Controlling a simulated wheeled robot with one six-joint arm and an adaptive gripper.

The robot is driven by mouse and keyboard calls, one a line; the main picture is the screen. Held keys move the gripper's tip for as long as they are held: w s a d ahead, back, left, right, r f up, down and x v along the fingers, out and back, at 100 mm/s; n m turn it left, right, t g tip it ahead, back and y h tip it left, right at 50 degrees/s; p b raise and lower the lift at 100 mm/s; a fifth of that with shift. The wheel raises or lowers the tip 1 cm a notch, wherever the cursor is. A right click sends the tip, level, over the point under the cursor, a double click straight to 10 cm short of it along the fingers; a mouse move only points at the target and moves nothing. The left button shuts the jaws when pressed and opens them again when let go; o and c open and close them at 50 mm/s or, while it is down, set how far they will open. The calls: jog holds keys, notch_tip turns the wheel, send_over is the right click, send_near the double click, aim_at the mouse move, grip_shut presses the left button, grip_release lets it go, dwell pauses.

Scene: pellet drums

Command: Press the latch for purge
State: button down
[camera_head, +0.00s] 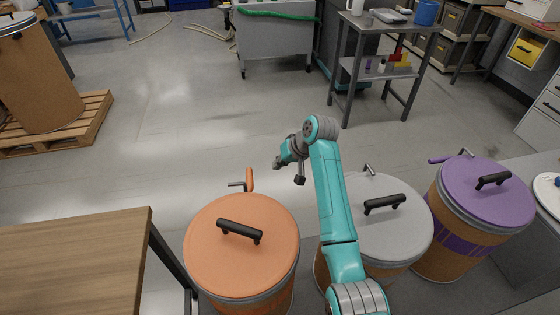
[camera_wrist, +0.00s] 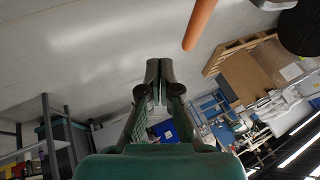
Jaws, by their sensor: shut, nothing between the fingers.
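Three drums with lids stand in a row in the head view: an orange-lidded drum (camera_head: 220,272), a grey-lidded drum (camera_head: 405,240) and a purple-lidded drum (camera_head: 460,195). An orange latch lever (camera_head: 250,180) stands upright behind the orange lid; it also shows in the wrist view (camera_wrist: 201,22). A grey latch (camera_head: 370,170) and a purple latch (camera_head: 440,160) sit at the other rims. I cannot read which drum is purge. My gripper (camera_head: 277,163) is shut and empty, above and right of the orange lever, apart from it. Its fingertips show in the wrist view (camera_wrist: 160,68).
A wooden table (camera_head: 75,255) stands at left front. A drum on a pallet (camera_head: 60,135) is at far left. A grey cart (camera_head: 385,50) stands behind the drums at right. The floor behind the orange drum is clear.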

jog(key=a+f, duration=0.5)
jog(key=a, duration=0.1)
jog(key=shift+w+a+f, duration=0.15)
jog(key=shift+w+a, duration=0.1)
jog(key=shift+w, duration=0.05)
jog(key=shift+w, duration=0.1)
